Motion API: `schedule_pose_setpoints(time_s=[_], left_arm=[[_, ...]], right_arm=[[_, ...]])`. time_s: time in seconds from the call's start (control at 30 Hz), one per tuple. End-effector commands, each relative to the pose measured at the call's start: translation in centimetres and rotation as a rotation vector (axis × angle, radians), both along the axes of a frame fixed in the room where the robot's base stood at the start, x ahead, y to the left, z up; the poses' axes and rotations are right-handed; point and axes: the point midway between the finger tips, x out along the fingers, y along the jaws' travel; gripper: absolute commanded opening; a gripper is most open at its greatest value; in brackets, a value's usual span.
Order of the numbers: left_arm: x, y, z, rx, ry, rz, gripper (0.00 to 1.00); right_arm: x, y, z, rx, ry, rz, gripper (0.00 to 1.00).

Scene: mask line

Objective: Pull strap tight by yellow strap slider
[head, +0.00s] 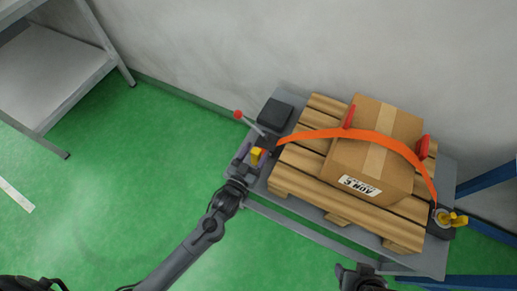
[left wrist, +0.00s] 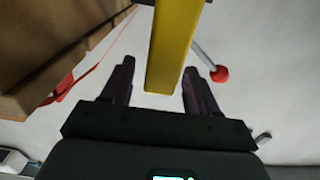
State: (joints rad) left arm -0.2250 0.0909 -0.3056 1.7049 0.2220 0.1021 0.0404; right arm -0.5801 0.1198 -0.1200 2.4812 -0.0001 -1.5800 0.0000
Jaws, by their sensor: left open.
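The yellow strap slider (head: 256,154) is at the left end of the platform, near the left end of the orange strap (head: 375,137). The strap arches over a cardboard box (head: 400,128) to the right side. My left gripper (head: 245,163) is at the slider. In the left wrist view, the slider (left wrist: 172,45) shows as a yellow bar between the two open fingers (left wrist: 160,85), with a gap visible on each side. My right gripper (head: 360,275) is at the bottom edge, away from the strap; its jaws are unclear.
A lever with a red knob (head: 238,115) rises close to my left gripper; the knob (left wrist: 219,74) also shows beyond the right finger. The box sits on a wooden pallet (head: 298,165). Another yellow part (head: 450,219) is at the right end. Green floor (head: 130,180) is clear at left.

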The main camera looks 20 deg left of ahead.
Motion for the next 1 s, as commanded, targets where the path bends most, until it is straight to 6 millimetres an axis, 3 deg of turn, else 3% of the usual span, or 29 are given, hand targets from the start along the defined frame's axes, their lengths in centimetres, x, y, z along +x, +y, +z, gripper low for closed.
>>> schedule_pose_setpoints(time_s=[0.2,0.6,1.0], left_arm=[[2.0,-0.2,-0.1,-0.001,-0.001,0.001,0.60],[2.5,-0.2,0.0,0.000,0.001,0.001,0.60],[2.5,-0.2,0.0,0.000,0.001,0.001,0.00]], right_arm=[[0.0,0.0,-0.9,0.000,0.001,0.000,0.63],[0.0,0.0,-1.0,0.000,0.001,0.000,0.63],[0.0,0.0,-1.0,0.000,0.001,0.000,0.63]])
